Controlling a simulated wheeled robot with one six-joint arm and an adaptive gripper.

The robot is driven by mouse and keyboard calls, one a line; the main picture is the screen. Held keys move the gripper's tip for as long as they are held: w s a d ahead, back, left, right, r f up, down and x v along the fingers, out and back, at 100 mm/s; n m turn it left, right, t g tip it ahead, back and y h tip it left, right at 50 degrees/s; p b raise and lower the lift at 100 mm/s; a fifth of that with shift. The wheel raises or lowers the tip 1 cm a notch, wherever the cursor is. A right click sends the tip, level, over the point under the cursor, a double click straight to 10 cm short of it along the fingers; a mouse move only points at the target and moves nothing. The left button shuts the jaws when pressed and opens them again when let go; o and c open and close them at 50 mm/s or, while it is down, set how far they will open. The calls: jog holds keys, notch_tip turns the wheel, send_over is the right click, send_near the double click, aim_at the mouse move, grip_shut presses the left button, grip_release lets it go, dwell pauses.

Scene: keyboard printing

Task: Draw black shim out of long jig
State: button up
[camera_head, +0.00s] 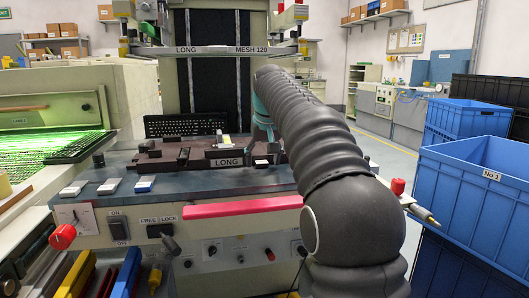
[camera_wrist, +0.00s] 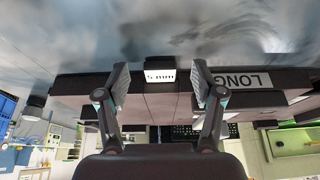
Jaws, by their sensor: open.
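The dark brown long jig (camera_head: 180,156) lies on the printer's table in the head view, with a LONG plate on its front. It also shows upside down in the wrist view (camera_wrist: 75,92). The black shim (camera_wrist: 161,75), with a white "5 mm" label, sits at the jig's front edge beside the LONG plate. My gripper (camera_wrist: 162,78) is open, with one finger on each side of the shim and a gap visible at both sides. In the head view my arm largely covers the gripper. How deep the shim sits is hidden.
A black keyboard (camera_head: 186,125) stands behind the jig. The MESH 120 screen frame (camera_head: 215,50) hangs above. Blue crates (camera_head: 480,180) stand at the right.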

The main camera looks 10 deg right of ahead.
aim_at(267, 177)
jog(key=shift+f, duration=0.15)
grip_shut()
dwell(0.4)
jog(key=shift+s, duration=0.1)
jog(key=shift+s+b, duration=1.7)
jog(key=shift+s, duration=1.4)
jog(key=shift+s, duration=0.1)
jog(key=shift+s+r+p, duration=0.3)
jog(key=shift+s+r, duration=0.5)
jog(key=shift+s, duration=0.15)
jog(key=shift+s+r+p, duration=0.25)
jog(key=shift+s+r, duration=0.5)
jog(key=shift+s, duration=0.2)
